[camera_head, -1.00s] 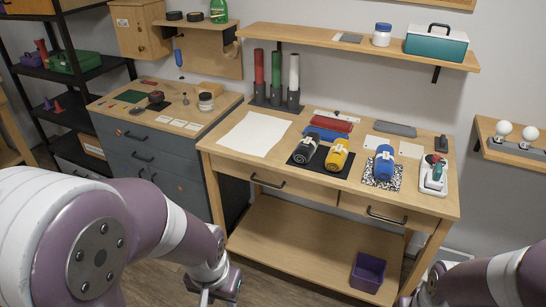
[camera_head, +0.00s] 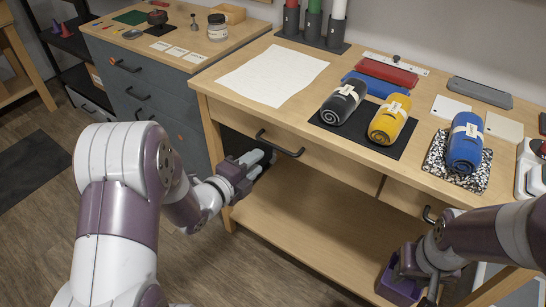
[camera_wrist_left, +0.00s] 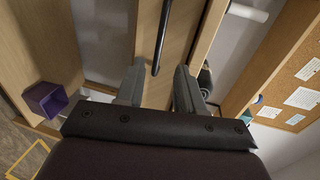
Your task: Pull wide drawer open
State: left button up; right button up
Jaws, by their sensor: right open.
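The wide drawer (camera_head: 320,160) is the left wooden drawer under the bench top, and it looks shut. Its black bar handle (camera_head: 281,145) runs across its front. My left gripper (camera_head: 262,160) is at the handle's left end, just in front of the drawer. In the left wrist view the two grey fingers of my left gripper (camera_wrist_left: 159,84) are apart. The handle (camera_wrist_left: 162,38) lies between their lines, and its near end reaches toward the fingertips; no grip on it shows. My right gripper (camera_head: 415,285) hangs low at the right, its fingers partly hidden, by the purple bin.
Rolled towels (camera_head: 390,120), a black mat and a white sheet (camera_head: 273,74) lie on the bench top. A narrower drawer handle (camera_head: 428,215) is at the right. The purple bin (camera_head: 398,290) stands on the lower shelf (camera_head: 310,235). A grey cabinet (camera_head: 150,100) stands at the left.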

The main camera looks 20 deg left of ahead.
aim_at(275, 148)
pick_arm(q)
jog(key=b+x, duration=0.1)
jog(key=x, duration=0.7)
jog(key=shift+w+d+f, duration=0.1)
jog(key=shift+w, duration=0.25)
grip_shut()
